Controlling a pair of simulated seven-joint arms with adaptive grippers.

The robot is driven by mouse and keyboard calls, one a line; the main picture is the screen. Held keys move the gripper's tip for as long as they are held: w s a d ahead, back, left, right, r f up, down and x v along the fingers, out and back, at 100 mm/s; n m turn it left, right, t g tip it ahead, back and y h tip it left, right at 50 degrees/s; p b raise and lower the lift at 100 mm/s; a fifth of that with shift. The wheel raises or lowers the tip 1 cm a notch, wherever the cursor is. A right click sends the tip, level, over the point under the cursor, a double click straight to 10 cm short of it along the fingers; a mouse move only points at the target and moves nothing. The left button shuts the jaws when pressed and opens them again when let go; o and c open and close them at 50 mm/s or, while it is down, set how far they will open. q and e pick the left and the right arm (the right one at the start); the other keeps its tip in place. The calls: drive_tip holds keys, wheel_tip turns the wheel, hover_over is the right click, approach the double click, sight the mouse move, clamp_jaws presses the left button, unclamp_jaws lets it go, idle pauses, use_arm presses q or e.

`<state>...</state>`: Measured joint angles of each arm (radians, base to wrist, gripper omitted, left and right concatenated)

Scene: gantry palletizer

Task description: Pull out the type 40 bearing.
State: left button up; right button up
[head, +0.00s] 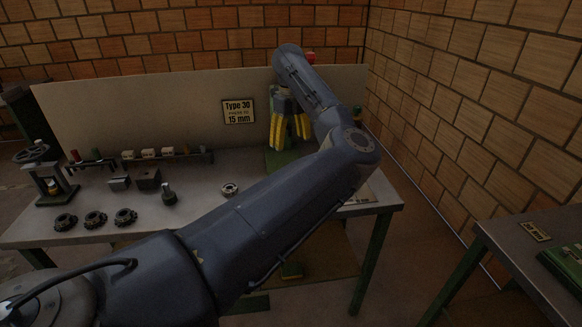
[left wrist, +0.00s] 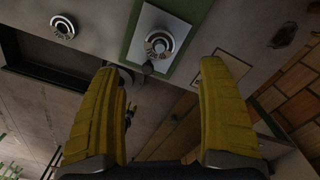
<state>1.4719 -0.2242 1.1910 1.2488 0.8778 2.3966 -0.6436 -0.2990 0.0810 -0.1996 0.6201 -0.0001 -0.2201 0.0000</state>
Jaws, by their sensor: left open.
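My left gripper (head: 289,142) hangs over the back right of the grey bench, its yellow fingers spread and empty. In the left wrist view the gripper (left wrist: 160,68) is open, with nothing between its fingers. A round metal bearing (left wrist: 159,43) sits on a pale plate with a green border, just beyond the fingertips and apart from them. In the head view my arm and gripper hide it. Another ring-shaped bearing (head: 229,189) lies loose on the bench; it also shows in the left wrist view (left wrist: 63,27). I cannot read a type 40 mark on either.
A sign (head: 238,111) on the back panel reads Type 30 and 15 mm. Several dark round parts (head: 95,218) and small blocks (head: 148,179) stand at the left of the bench. A press-like device (head: 50,180) is at far left. A second table (head: 530,262) stands at right.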

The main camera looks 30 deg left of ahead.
use_arm(q)
wheel_tip(320, 180, down, 12)
drive_tip(key=shift+r, duration=0.25)
idle(0.3)
drive_tip(key=shift+c, duration=0.5)
drive_tip(key=c, duration=1.4)
drive_tip(key=shift+r, duration=2.05)
drive_tip(key=shift+r, duration=0.1)
drive_tip(key=shift+r, duration=4)
